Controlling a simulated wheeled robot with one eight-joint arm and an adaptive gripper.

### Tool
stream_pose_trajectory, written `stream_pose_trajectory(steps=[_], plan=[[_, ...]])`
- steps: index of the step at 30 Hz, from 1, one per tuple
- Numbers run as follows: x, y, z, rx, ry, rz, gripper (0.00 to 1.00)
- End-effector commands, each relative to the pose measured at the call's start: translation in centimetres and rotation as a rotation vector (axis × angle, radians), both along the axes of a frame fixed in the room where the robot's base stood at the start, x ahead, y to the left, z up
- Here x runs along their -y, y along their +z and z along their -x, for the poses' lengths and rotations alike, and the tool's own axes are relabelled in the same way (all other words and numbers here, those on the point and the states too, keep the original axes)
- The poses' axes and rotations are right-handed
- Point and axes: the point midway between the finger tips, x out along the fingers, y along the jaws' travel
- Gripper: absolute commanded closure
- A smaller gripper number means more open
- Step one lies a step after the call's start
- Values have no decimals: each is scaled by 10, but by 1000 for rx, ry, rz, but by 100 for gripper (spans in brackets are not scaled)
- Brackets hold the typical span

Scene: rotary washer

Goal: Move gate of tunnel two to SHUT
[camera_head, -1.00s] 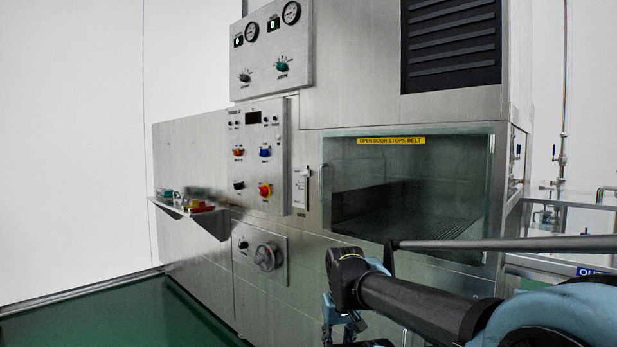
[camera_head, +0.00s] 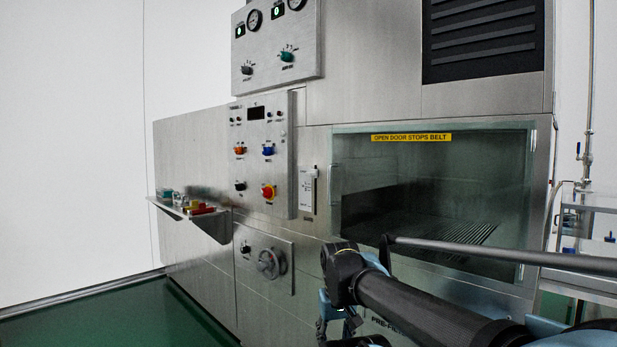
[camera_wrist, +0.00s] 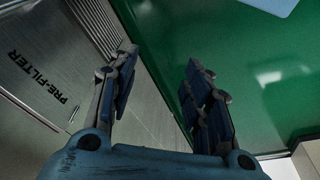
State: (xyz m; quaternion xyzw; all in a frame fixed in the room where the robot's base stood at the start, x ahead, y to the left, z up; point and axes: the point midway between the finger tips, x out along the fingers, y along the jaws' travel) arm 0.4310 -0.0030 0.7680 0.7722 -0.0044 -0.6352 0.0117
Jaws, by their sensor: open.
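The steel washer (camera_head: 190,150) stands ahead in the head view. Its control panel (camera_head: 262,185) carries orange, blue, black and red-on-yellow knobs under a small dark display. A narrow white plate with a small fitting (camera_head: 308,190) sits between this panel and the glass door. A lower panel (camera_head: 250,285) holds a grey round handwheel (camera_head: 268,263) and a small black knob. The lettering is too small to tell which control is the gate. My gripper (camera_wrist: 160,60) is open and empty in the wrist view, fingers apart above the green floor. It hangs low, right of the handwheel, in the head view (camera_head: 338,328).
An upper panel (camera_head: 265,65) has gauges and two knobs. The glass door (camera_head: 430,200) bears a yellow label. A shelf (camera_head: 180,208) with small coloured items juts out at left. A railed frame (camera_head: 590,240) stands at right. The green floor (camera_head: 110,315) is clear.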

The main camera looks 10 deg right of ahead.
Motion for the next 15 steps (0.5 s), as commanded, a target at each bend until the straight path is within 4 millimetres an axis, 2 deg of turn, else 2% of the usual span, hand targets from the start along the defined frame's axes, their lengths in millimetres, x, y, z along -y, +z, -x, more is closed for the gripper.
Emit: stream_pose_trajectory(steps=[5, 8, 15], plan=[[19, 31, -26, -5, -73, 111, 55], [33, 58, -49, 13, -142, 211, 55], [52, 132, -121, 145, -321, 444, 55]])
